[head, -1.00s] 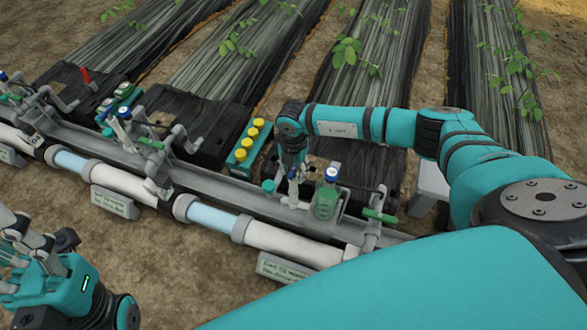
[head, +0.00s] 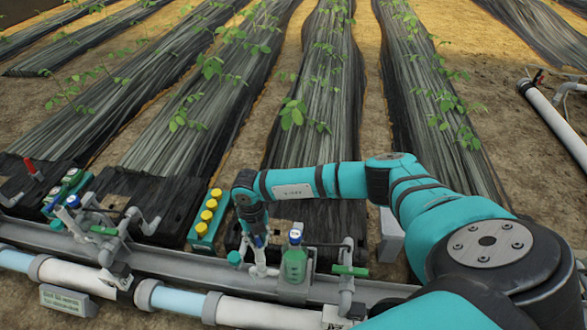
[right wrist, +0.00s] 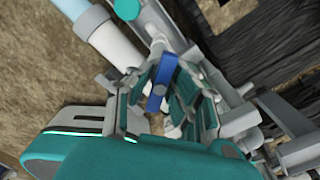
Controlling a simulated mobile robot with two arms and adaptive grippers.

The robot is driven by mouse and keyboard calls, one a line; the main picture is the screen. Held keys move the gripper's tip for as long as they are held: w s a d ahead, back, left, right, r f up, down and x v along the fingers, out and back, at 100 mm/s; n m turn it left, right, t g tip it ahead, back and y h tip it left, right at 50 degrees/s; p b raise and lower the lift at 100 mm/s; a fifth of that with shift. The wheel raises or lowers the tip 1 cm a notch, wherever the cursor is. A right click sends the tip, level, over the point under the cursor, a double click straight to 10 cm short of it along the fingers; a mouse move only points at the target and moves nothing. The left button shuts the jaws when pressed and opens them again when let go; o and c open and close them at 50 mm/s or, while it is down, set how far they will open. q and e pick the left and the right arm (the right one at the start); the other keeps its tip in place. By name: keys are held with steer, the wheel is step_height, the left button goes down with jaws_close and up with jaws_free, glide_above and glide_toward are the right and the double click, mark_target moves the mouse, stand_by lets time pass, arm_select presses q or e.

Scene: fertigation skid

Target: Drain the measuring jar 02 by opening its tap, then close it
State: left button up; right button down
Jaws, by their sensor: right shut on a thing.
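The measuring jar (head: 294,264), greenish with a blue-and-white top, stands upright on the pipe rail in the head view. I cannot read its number. My right gripper (head: 258,242) points down just left of the jar. In the right wrist view, its fingers (right wrist: 166,98) are closed around a blue tap handle (right wrist: 161,84). Only a little blue (head: 259,240) shows between the fingers in the head view. Whether the tap is open or closed I cannot tell. My left gripper is out of view.
A teal block with yellow caps (head: 207,216) stands left of my right gripper. A green-handled valve (head: 349,270) is right of the jar. A second blue-topped unit (head: 73,204) stands at the left. White pipes run along the front; planted film rows lie behind.

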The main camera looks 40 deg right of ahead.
steer(key=n, duration=0.3)
steer(key=n+b, duration=0.1)
steer(key=n, duration=0.8)
steer(key=shift+n+b, duration=0.3)
steer(key=shift+b, duration=0.1)
steer(key=shift+d, duration=0.35)
stand_by(6.0)
